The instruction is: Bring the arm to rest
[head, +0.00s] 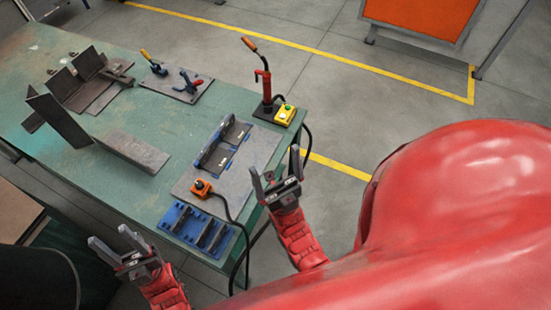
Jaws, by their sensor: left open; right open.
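My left gripper (114,248) is at the lower left, in front of the table's near edge. Its two grey fingers are spread apart, with nothing between them. My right gripper (274,172) is near the table's right front corner, also with fingers apart and empty. Its red arm comes up from below, beside my large red body. In the picture its fingertips lie close to the edge of a grey fixture plate (182,187); I cannot tell whether they are over the table.
The green table (178,130) carries a blue rack (195,229), an orange button box (201,188), a red lever stand (265,85), a yellow button box (285,114), toggle clamps (185,84) and steel angle pieces (57,121). A black cable hangs at the near edge.

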